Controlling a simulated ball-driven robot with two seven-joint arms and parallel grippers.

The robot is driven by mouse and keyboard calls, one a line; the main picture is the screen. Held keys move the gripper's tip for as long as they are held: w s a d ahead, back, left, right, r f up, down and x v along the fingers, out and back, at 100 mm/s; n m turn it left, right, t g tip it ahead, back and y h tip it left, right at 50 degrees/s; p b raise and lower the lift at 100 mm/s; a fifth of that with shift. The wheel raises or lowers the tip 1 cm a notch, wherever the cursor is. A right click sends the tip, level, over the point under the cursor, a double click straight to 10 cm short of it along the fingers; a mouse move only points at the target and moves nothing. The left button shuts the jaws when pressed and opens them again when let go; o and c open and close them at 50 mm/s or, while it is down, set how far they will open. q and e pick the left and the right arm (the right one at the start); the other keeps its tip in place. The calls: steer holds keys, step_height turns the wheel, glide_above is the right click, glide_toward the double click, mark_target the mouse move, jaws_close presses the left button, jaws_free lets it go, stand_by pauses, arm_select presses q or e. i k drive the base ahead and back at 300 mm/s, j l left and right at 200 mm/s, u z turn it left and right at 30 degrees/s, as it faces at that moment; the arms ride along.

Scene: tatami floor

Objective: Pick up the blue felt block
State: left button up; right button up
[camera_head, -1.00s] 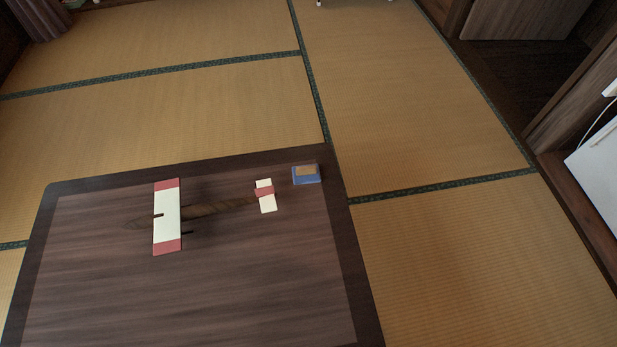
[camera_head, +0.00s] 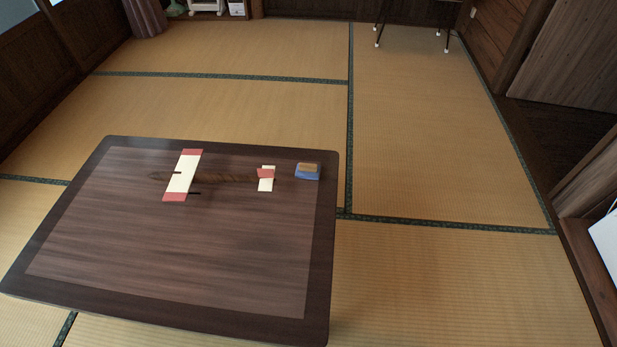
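A small blue block (camera_head: 308,173) with a tan-brown patch on top lies near the far right corner of the low dark wooden table (camera_head: 180,255). To its left on the table is a toy-plane-like object with a brown wooden body (camera_head: 225,177), a white wing with red ends (camera_head: 182,175) and a smaller white and red tail piece (camera_head: 266,179). The block is apart from the tail piece, with a small gap between them. Neither of my grippers shows in the head view.
Tatami floor (camera_head: 440,160) lies open behind and to the right of the table. Thin black legs with white feet (camera_head: 411,28) stand at the far back. A white thing (camera_head: 606,240) is at the right edge. The near half of the tabletop is bare.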

mark_target(303, 171)
steer(key=i+l+u, duration=0.15)
steer(key=l, duration=0.2)
steer(key=i+l+u, duration=0.15)
steer(key=l, duration=0.2)
steer(key=i+l+u, duration=0.15)
steer(key=l, duration=0.2)
steer(key=l+u, duration=0.15)
steer(key=l, duration=0.2)
steer(key=i, duration=0.05)
